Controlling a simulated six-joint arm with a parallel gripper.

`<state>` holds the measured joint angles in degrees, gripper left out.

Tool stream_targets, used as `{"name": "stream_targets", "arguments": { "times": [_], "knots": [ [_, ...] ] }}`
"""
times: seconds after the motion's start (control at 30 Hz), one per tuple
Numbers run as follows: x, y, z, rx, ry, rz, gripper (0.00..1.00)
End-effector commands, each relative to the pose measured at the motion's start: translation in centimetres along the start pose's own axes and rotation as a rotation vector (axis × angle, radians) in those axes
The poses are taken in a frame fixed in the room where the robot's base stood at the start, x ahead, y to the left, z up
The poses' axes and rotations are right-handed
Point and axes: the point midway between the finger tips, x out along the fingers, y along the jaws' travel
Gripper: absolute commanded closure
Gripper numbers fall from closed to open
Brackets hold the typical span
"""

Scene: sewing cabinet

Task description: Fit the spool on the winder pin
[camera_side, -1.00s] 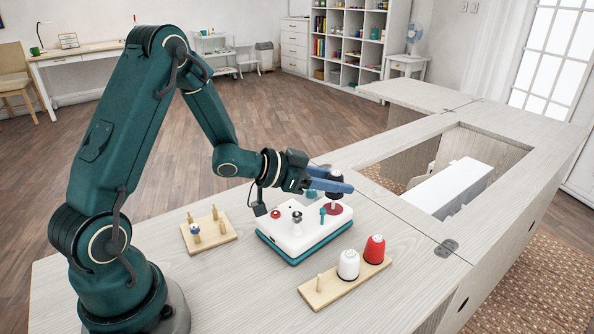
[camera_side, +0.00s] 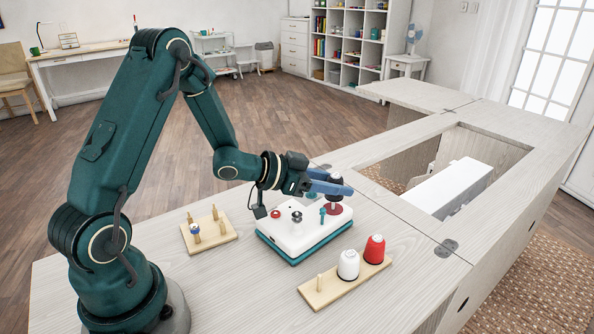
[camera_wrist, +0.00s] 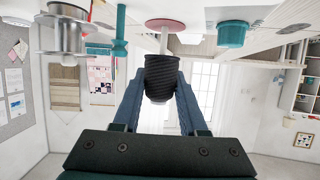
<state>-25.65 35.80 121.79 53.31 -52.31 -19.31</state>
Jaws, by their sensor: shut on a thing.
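My gripper (camera_side: 335,186) has its blue fingers shut on a dark ribbed spool (camera_wrist: 161,78), which also shows at the fingertips in the side view (camera_side: 336,178). The winder (camera_side: 292,236) is a white box with a teal base on the bench. A red disc (camera_side: 334,209) lies at its right rear and looks pink in the wrist view (camera_wrist: 165,26). The light winder pin (camera_wrist: 164,42) runs from the disc to the spool's near end. The spool is upright and in line with the pin, apart from the disc. I cannot tell whether the pin tip is inside the spool.
The winder top also bears a red button (camera_side: 275,214), a metal post (camera_side: 297,217) and a teal post (camera_side: 322,215). A wooden rack (camera_side: 330,289) with a white spool (camera_side: 348,265) and a red spool (camera_side: 374,248) stands in front. A small pegboard (camera_side: 220,237) is at left.

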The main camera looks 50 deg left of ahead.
Motion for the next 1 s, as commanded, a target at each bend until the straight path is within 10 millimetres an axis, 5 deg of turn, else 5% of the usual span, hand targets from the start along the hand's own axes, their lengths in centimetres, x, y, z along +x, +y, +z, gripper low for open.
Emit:
{"name": "stream_targets", "arguments": {
  "times": [1.0],
  "knots": [
    [0.31, -0.04, 0.74, -0.002, -0.001, -0.001, 1.00]
  ]
}}
